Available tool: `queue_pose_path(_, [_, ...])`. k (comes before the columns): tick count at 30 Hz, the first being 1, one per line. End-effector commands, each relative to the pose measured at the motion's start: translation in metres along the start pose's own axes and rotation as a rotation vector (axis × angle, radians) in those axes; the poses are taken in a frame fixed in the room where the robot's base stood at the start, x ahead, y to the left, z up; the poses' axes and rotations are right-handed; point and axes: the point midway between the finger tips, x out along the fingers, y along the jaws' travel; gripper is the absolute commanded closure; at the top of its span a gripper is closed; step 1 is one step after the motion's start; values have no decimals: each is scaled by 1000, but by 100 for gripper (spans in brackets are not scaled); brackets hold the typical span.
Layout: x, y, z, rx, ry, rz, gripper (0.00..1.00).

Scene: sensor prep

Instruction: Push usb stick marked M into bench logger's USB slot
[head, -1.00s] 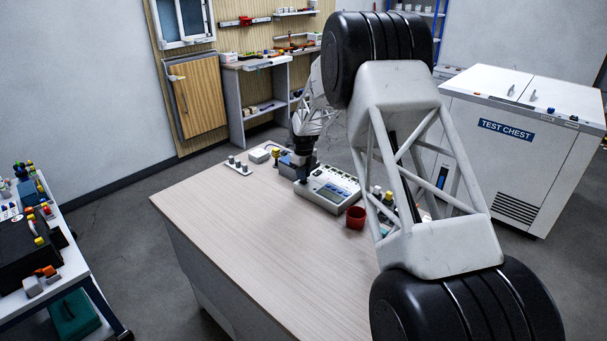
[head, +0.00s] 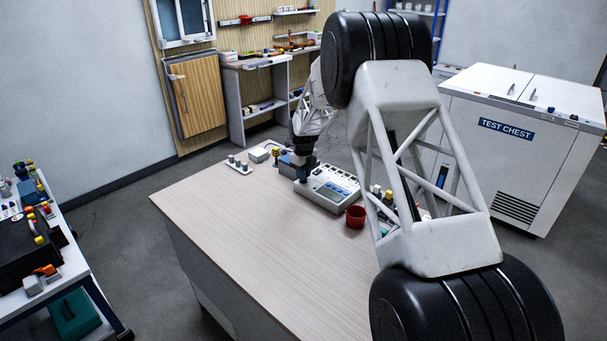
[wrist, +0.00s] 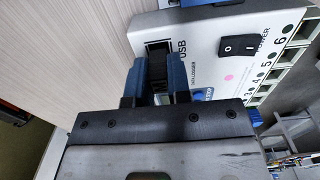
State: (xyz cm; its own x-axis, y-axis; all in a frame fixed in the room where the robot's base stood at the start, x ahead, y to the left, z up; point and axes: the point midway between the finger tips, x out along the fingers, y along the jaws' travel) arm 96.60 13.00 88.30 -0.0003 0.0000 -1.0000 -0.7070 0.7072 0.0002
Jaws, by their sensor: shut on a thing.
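The bench logger (head: 335,187) is a pale box with a screen and a row of ports, on the wooden table. In the wrist view the logger (wrist: 221,68) shows a "USB" label and a black rocker switch. My gripper (wrist: 160,80) has blue fingers shut on a dark usb stick (wrist: 157,64), right at the logger's edge beside the USB label. The stick is mostly hidden between the fingers; its M mark does not show. I cannot tell how deep it sits in the slot. In the head view my gripper (head: 303,170) is at the logger's far left end.
A red cup (head: 355,217) stands close to the logger's right front corner. A small rack of grey-topped pieces (head: 239,165) and a pale box (head: 262,152) are at the table's back left. The table's front left (head: 250,235) is clear.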

Motion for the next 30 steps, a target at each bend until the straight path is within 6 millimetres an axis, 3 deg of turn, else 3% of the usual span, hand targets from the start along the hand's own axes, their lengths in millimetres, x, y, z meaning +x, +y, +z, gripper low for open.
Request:
queue_pose_path(19, [3,0,0,0,0,0,100])
queue_pose_path(20, [3,0,0,0,0,0,80])
queue_pose_path(25, [3,0,0,0,0,0,54])
queue_pose_path(30, [3,0,0,0,0,0,52])
